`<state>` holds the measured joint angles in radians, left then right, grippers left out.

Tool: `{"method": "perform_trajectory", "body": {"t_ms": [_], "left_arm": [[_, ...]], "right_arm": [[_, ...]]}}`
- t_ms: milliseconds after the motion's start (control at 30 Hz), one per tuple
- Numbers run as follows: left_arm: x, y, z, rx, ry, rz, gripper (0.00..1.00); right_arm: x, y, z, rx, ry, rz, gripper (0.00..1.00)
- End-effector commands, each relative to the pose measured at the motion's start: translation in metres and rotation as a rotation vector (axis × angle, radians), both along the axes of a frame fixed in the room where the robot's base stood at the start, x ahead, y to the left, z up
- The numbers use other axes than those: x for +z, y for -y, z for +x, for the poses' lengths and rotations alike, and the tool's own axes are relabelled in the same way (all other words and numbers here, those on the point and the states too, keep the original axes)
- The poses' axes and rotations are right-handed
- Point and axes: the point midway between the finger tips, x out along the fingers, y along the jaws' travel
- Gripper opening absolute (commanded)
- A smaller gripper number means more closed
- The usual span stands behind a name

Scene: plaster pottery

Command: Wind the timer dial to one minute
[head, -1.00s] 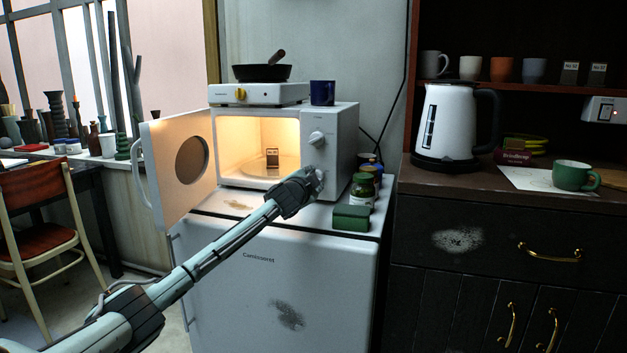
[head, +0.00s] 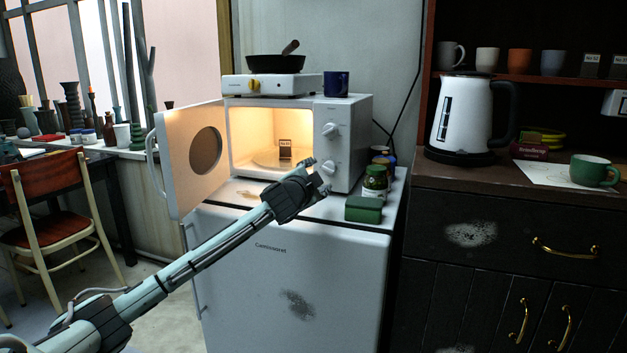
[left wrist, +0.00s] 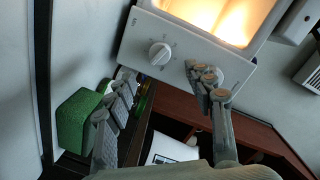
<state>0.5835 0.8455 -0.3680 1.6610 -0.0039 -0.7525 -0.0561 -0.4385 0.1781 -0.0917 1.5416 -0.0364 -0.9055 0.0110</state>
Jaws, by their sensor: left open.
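The white microwave (head: 345,112) stands on a small white fridge with its door swung open to the left and its inside lit. Its panel has an upper dial (head: 331,130) and a lower dial (head: 329,168); I cannot read which is the timer. My left gripper (head: 317,177) is open in front of the lower dial, apart from it. In the left wrist view, the lower dial (left wrist: 160,54) shows clear between the spread fingers, with printed marks around it. One finger covers part of the upper dial there. My right gripper is out of view.
A green block (head: 363,209) and a green jar (head: 375,182) stand right of the microwave, close to my gripper. A hotplate with a pan (head: 275,66) and a blue mug (head: 336,84) sit on top. The open door (head: 188,160) stands out at the left.

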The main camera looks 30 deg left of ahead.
Motion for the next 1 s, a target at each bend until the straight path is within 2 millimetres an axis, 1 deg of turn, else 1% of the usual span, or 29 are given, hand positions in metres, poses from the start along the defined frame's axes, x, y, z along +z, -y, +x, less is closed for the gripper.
{"method": "perform_trajectory", "body": {"t_ms": [33, 100, 200, 300, 867, 1000], "left_arm": [[0.000, 0.003, -0.010, -0.002, -0.001, 0.004, 0.53], [0.001, 0.006, -0.020, -0.001, -0.002, 0.003, 0.53], [0.003, 0.008, -0.029, 0.000, -0.001, 0.002, 0.53], [0.004, 0.009, -0.034, 0.001, -0.001, 0.000, 0.53], [0.004, 0.010, -0.035, 0.000, 0.000, 0.000, 0.53], [0.004, 0.010, -0.035, 0.000, 0.000, 0.001, 0.53]], "right_arm": [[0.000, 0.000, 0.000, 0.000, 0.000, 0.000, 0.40], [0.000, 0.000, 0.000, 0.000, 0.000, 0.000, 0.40], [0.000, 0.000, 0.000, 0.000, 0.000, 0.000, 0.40], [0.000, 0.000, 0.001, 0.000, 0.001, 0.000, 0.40], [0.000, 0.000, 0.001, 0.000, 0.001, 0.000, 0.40], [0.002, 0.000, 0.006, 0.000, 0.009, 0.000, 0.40]]}}
